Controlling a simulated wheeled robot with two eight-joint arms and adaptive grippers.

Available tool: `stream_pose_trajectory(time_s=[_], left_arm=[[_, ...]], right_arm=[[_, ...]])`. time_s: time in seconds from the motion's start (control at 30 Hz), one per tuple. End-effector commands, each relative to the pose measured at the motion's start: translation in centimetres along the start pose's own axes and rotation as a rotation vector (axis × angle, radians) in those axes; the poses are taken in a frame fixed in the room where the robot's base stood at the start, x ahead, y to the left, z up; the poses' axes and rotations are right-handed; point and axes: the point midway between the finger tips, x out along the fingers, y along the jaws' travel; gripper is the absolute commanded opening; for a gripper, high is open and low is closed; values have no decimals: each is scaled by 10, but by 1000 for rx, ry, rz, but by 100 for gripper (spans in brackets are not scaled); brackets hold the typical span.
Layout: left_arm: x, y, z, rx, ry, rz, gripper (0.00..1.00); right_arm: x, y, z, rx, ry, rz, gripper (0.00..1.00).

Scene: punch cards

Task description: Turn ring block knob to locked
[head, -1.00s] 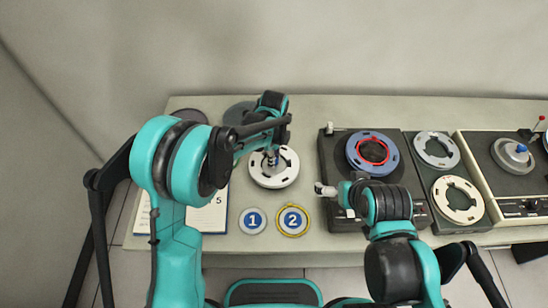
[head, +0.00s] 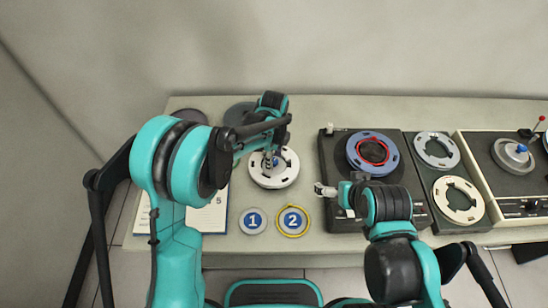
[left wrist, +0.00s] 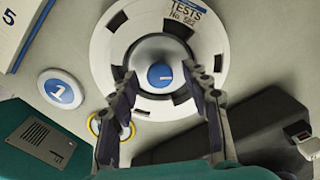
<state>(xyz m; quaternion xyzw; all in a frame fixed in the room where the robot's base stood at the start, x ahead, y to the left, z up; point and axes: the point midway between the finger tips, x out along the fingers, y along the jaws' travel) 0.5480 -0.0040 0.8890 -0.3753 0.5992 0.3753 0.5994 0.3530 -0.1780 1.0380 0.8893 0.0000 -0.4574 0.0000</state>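A white slotted ring (head: 287,178) lies on the table with a blue-topped knob (head: 275,161) at its centre. In the left wrist view the ring (left wrist: 103,48) carries a "TESTS" label, and the round grey hub holds the blue knob (left wrist: 160,75) with a pale line across it. My left gripper (head: 269,160) is over the ring's centre. In the left wrist view its fingers (left wrist: 160,78) stand apart on either side of the knob, with visible gaps. My right gripper (head: 325,190) is by the dark player's left edge; its finger gap is unclear.
Number discs 1 (head: 253,221) and 2 (head: 292,221) lie in front of the ring, disc 2 with a yellow rim. A dark player with a blue ring (head: 364,143) stands to the right. A silver reel with a blue knob (head: 514,153) sits farther right.

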Motion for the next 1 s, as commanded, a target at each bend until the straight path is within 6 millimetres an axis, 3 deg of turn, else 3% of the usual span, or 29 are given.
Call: stream_pose_trajectory(time_s=[0.27,0.7,1.0], left_arm=[[-16,0,0,0,0,0,48],[-104,0,0,0,0,0,48],[-120,0,0,0,0,0,48]], right_arm=[[0,0,0,0,0,0,100],[0,0,0,0,0,0,100],[0,0,0,0,0,0,100]])
